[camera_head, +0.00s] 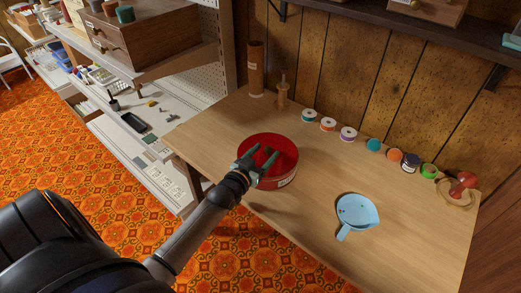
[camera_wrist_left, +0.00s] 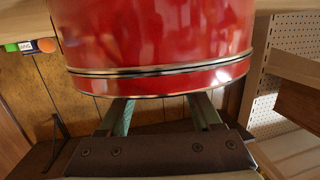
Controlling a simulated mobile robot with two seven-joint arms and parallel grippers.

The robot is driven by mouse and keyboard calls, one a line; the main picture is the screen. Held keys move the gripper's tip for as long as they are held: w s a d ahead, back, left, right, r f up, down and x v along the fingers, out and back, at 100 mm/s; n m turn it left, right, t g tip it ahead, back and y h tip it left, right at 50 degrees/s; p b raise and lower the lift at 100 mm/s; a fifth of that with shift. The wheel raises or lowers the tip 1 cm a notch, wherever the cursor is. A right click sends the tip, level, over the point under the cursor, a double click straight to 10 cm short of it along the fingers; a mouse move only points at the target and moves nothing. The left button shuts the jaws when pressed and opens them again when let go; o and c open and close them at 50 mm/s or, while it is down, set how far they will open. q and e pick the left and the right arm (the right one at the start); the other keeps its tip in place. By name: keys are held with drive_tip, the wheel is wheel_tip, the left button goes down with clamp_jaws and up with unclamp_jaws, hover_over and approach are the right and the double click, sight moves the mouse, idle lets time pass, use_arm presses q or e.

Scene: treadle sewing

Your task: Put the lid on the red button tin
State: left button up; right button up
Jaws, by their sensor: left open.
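The red button tin (camera_head: 286,180) stands upright on the wooden table, near its left front edge. The round red lid (camera_head: 262,144) covers its top and looks level. In the left wrist view, which appears upside down, the tin (camera_wrist_left: 160,35) fills the upper middle, and the lid's rim (camera_wrist_left: 165,83) forms a band below a thin seam. My left gripper (camera_head: 260,161) is open over the near part of the lid, with nothing between its fingers. Its fingertips are hidden behind the rim in the wrist view; I cannot tell whether they touch the lid. My right gripper is not in view.
A light blue scoop-like dish (camera_head: 357,212) lies to the right of the tin. Several thread spools (camera_head: 348,134) line the back, with a red pincushion-like object (camera_head: 462,184) at the far right. A brown cylinder (camera_head: 256,68) stands at the back left. The table's middle (camera_head: 322,170) is clear.

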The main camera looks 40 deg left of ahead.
use_arm(q)
drive_tip(key=s+d+r, duration=0.1)
drive_tip(key=s+r, duration=0.1)
drive_tip(key=s, duration=1)
drive_tip(key=shift+s+p, duration=0.15)
drive_tip(key=shift+p, duration=0.2)
drive_tip(key=shift+d, duration=0.1)
drive_tip(key=s+d+f+m+g+h+p, duration=0.1)
drive_tip(key=s+d+f+g+h, duration=0.1)
drive_tip(key=s+d+f, duration=0.4)
drive_tip(key=s+d+f+m+g+h+p, duration=0.1)
drive_tip(key=s+d+f+g, duration=0.4)
drive_tip(key=d, duration=0.5)
drive_tip(key=shift+s+f+m+h+p, duration=0.4)
drive_tip(key=shift+s+f+m+h, duration=0.1)
drive_tip(key=shift+s+f, duration=0.25)
